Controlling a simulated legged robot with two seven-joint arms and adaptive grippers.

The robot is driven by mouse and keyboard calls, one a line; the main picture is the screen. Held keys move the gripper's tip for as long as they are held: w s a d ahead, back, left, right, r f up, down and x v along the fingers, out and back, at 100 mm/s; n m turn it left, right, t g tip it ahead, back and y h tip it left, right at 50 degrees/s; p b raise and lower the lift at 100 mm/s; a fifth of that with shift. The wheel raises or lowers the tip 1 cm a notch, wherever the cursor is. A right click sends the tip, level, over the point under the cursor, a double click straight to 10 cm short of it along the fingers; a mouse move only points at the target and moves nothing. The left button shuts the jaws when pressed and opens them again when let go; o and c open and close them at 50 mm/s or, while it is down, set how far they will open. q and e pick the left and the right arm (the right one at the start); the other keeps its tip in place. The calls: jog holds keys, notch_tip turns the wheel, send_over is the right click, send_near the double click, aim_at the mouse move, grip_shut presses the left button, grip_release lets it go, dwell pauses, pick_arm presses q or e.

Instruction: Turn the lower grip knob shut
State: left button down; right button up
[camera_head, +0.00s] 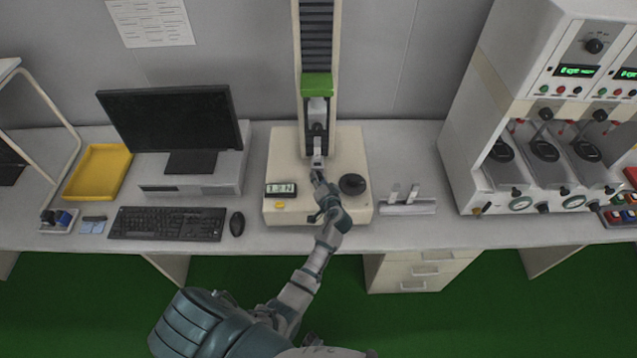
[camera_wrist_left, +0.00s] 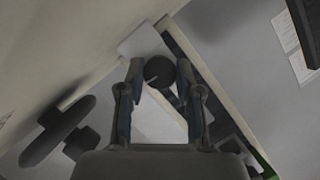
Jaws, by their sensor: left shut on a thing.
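The tester stands in the middle of the bench, with a cream base (camera_head: 285,160) and a tall column. Its upper grip (camera_head: 317,112) hangs below a green crosshead (camera_head: 317,84), and the pale lower grip (camera_head: 318,158) is below it. My left gripper (camera_head: 318,177) is at the front of the lower grip. In the left wrist view the dark round lower grip knob (camera_wrist_left: 159,72) sits between the two fingertips of my left gripper (camera_wrist_left: 160,76), which is shut on it. In the head view the gripper hides the knob. My right gripper is in neither view.
A black round dial (camera_head: 353,184) and a small display (camera_head: 281,189) flank my left arm on the base. A monitor (camera_head: 170,125), keyboard (camera_head: 168,223) and yellow tray (camera_head: 98,172) are left. A white stand (camera_head: 407,206) and a large instrument (camera_head: 480,130) are right.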

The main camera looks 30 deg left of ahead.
pick_arm(q)
jog(key=shift+d+f+m+y+b, duration=0.1)
jog(key=shift+f+m+y+b, duration=0.1)
jog(key=shift+m+y+b, duration=0.5)
jog(key=shift+d+f+m+y+b, duration=0.15)
jog(key=shift+m+b, duration=0.35)
jog(key=shift+m, duration=0.5)
jog(key=c, duration=0.8)
grip_release()
jog(key=shift+w, duration=0.1)
jog(key=shift+o, duration=0.2)
jog(key=shift+r, duration=0.1)
jog(key=shift+d+r, duration=0.1)
jog(key=shift+d, duration=0.05)
jog(key=v, duration=1.1)
jog(key=shift+s+d, duration=0.2)
jog(key=shift+d, duration=0.1)
